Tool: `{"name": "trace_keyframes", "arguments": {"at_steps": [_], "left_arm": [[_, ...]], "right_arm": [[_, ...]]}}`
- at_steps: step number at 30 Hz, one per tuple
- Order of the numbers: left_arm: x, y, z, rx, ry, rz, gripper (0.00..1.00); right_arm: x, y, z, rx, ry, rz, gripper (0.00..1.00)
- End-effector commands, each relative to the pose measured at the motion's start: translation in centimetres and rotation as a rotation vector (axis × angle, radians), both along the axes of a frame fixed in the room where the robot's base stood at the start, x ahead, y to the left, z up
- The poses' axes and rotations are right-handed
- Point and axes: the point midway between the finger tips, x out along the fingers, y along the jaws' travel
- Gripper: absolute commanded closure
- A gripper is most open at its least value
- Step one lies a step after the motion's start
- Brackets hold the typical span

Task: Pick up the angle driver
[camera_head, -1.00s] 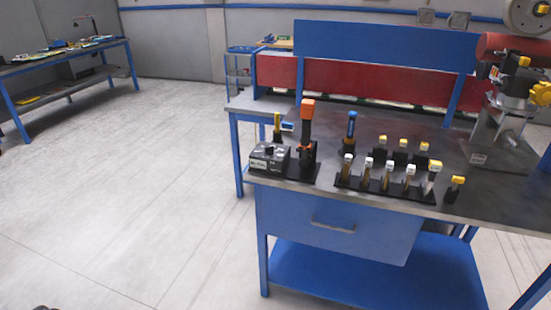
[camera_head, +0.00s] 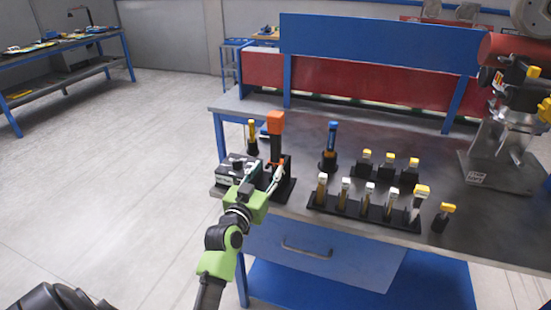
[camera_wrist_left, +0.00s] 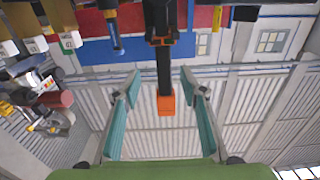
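The angle driver (camera_head: 276,124), black with an orange end on top, stands upright in its black stand at the left front of the workbench. My left gripper (camera_head: 261,182) is in front of the stand, with its fingers close to the driver's lower part. In the left wrist view the picture is upside down. There the driver (camera_wrist_left: 166,104) shows between the two spread teal finger pads of my left gripper (camera_wrist_left: 160,78), with visible gaps on both sides. The left gripper is open and empty. My right gripper is not in view.
A grey control box (camera_head: 236,169) sits left of the driver. A machine (camera_head: 508,130) stands at the bench's right.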

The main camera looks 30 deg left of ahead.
Motion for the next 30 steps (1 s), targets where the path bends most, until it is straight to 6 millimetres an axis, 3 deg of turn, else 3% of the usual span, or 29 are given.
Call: {"name": "trace_keyframes", "arguments": {"at_steps": [3, 9, 14, 24, 30], "left_arm": [[2.2, 0.5, 0.2, -0.001, -0.001, 0.000, 0.61], [4.1, 1.0, 0.0, 0.001, 0.001, -0.001, 0.61], [4.8, 1.2, 0.1, 0.000, 0.000, -0.001, 0.61], [8.5, 2.8, 0.2, 0.000, 0.001, -0.001, 0.61], [9.2, 2.9, 0.0, 0.000, 0.001, 0.000, 0.61]], "right_arm": [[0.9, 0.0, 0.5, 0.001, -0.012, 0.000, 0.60], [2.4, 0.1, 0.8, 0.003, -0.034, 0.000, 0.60], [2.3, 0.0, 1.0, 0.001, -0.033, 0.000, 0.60], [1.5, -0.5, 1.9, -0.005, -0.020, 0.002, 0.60], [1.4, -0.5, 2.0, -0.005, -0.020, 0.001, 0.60]]}}
